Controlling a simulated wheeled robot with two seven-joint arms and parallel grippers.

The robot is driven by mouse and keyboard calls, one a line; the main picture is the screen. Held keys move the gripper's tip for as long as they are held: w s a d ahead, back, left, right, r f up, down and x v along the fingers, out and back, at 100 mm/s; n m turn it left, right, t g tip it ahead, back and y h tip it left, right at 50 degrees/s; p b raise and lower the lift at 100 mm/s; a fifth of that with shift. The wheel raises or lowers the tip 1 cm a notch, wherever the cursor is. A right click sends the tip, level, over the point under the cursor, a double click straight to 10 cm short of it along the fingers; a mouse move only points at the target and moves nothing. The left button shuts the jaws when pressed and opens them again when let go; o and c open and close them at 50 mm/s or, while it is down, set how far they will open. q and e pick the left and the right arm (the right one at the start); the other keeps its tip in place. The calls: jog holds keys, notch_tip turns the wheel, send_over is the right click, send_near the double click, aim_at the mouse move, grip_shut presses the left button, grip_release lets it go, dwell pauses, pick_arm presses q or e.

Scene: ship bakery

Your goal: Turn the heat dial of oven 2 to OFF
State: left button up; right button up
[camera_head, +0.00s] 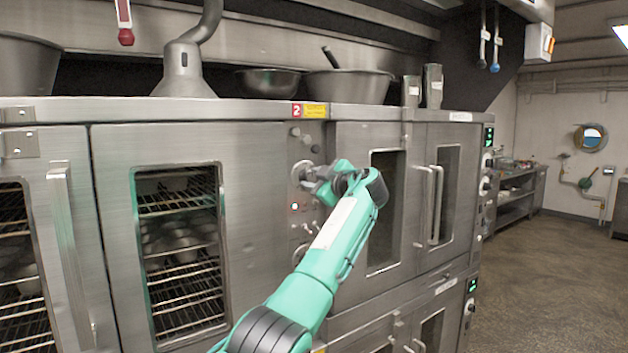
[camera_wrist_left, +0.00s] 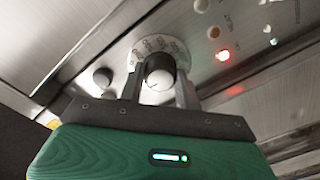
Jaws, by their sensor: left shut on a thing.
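Oven 2 (camera_head: 170,240) carries a red "2" label (camera_head: 297,110) above its control panel (camera_head: 300,225). The heat dial (camera_wrist_left: 159,72) is a round knob on a pale marked plate (camera_wrist_left: 180,50) in the left wrist view. My left gripper (camera_wrist_left: 160,85) is shut on the dial, with one finger on each side of it. In the head view my left gripper (camera_head: 318,180) reaches the upper panel and hides most of the dial. My right gripper is not in view.
A red lamp (camera_wrist_left: 222,55) glows beside the dial. Another small knob (camera_wrist_left: 103,77) sits on its other side. Bowls (camera_head: 350,86) and metal canisters (camera_head: 432,85) stand on the oven top. Open floor (camera_head: 550,280) lies at the right.

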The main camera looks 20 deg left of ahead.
pick_arm(q)
jog(key=shift+f, duration=0.35)
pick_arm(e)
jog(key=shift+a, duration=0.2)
pick_arm(q)
jog(key=o, duration=0.9)
jog(key=shift+c, duration=0.2)
jog(key=shift+o, duration=0.7)
jog(key=shift+r, duration=0.2)
jog(key=shift+d, duration=0.1)
jog(key=b+v, duration=0.4)
jog(key=v, duration=0.9)
jog(key=shift+s+d+b, duration=0.25)
jog(key=shift+d+b, duration=0.05)
jog(key=shift+b, duration=0.1)
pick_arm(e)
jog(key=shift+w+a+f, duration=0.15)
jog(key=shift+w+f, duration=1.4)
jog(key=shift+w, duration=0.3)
